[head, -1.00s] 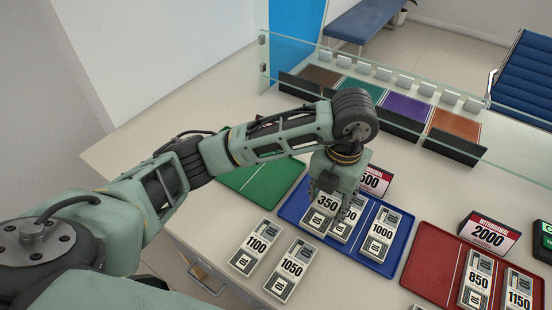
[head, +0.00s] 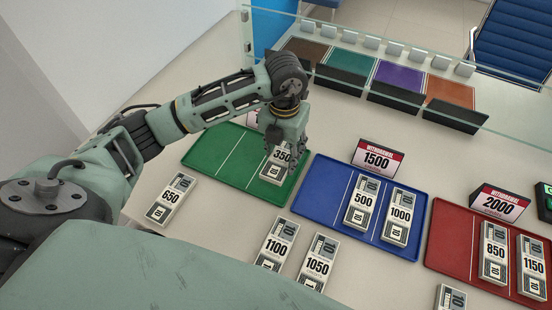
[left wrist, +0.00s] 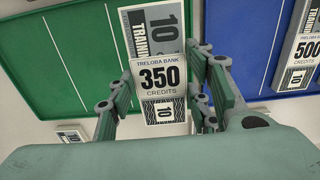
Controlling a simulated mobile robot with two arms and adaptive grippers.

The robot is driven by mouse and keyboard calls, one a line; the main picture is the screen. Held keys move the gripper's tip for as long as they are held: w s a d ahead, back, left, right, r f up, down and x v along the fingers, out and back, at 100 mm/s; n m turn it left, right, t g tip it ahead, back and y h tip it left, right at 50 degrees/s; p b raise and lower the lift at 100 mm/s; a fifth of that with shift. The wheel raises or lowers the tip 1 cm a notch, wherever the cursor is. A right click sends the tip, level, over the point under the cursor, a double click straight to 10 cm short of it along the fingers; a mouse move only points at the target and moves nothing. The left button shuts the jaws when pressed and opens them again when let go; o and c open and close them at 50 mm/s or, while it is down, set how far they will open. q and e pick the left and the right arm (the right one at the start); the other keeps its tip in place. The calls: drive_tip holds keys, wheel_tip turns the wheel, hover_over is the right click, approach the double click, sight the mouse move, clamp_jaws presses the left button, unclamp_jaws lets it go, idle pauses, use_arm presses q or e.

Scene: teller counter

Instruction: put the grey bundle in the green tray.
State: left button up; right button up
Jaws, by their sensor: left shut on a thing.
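The grey bundle marked 350 (head: 281,157) is held by my left gripper (head: 284,148), its fingers shut on the bundle's sides. In the left wrist view, the bundle (left wrist: 160,78) shows between the two fingers. It is over the right-hand part of the green tray (head: 222,152), which has thin light dividing lines. I cannot tell whether the bundle touches the tray floor. In the left wrist view, the green tray (left wrist: 48,50) lies beneath and to the left. The sign behind the green tray is mostly hidden by my arm. My right gripper is not in view.
The blue tray (head: 319,208) holds bundles 500 (head: 361,204) and 1000 (head: 399,216). The red tray (head: 452,238) holds 850 and 1150. Loose bundles 650 (head: 171,199), 1100 (head: 276,243) and 1050 (head: 318,260) lie in front. A glass screen (head: 400,65) stands behind.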

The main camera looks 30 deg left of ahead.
sight(276, 164)
use_arm(q)
drive_tip(key=shift+s+a+f, duration=0.25)
drive_tip(key=shift+a+f, duration=0.2)
drive_tip(key=shift+a, duration=0.3)
drive_tip(key=shift+f, duration=0.25)
wheel_tip(276, 164, down, 3)
drive_tip(key=shift+f+p, duration=0.15)
drive_tip(key=shift+p, duration=0.45)
drive_tip(key=shift+f, duration=0.3)
drive_tip(key=o, duration=1.2)
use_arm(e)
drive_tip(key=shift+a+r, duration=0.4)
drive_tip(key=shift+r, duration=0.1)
